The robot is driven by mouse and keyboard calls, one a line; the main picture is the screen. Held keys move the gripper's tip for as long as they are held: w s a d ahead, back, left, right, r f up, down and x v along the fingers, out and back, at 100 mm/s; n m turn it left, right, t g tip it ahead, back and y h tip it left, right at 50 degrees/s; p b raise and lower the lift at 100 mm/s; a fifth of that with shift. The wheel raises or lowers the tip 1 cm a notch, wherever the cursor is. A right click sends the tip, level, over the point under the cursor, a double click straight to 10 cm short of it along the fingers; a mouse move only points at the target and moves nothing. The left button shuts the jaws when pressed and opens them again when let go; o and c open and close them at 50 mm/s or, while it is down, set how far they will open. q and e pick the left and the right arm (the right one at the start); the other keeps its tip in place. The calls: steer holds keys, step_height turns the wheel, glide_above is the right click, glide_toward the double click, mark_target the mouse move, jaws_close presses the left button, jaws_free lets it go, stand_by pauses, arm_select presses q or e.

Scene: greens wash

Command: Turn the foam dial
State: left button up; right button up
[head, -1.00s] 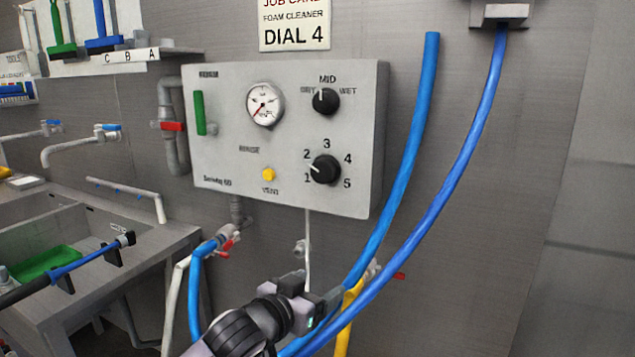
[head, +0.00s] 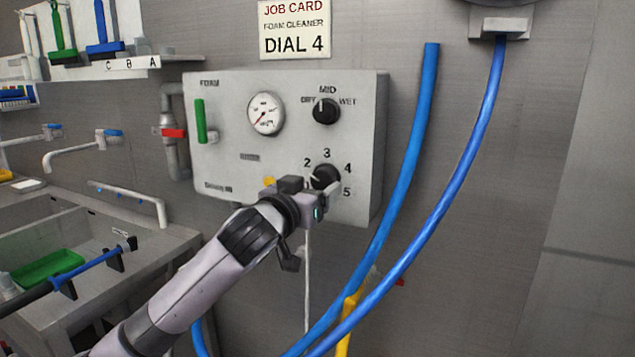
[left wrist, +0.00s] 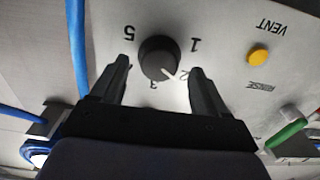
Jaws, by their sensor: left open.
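The foam dial (head: 325,176) is a black round knob low on the right of the grey panel box, with the numbers 1 to 5 around it. It also shows in the left wrist view (left wrist: 159,58), where its white pointer lies near the 2, on the side towards the 3. My left gripper (head: 316,189) is open in front of the dial and partly hides its lower part and the 1. In the left wrist view its fingers (left wrist: 158,72) stand on either side of the dial, with gaps to it. My right gripper is not in view.
A card (head: 295,30) above the box reads "FOAM CLEANER DIAL 4". The box (head: 225,160) also bears a gauge (head: 265,113), a DRY-MID-WET knob (head: 326,110), a green handle (head: 200,120) and a yellow vent button (left wrist: 258,54). Blue hoses (head: 412,160) hang to the right.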

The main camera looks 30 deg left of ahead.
arm_select(q)
steer(key=shift+w, duration=1.1)
steer(key=c, duration=1)
steer(key=shift+c, duration=0.2)
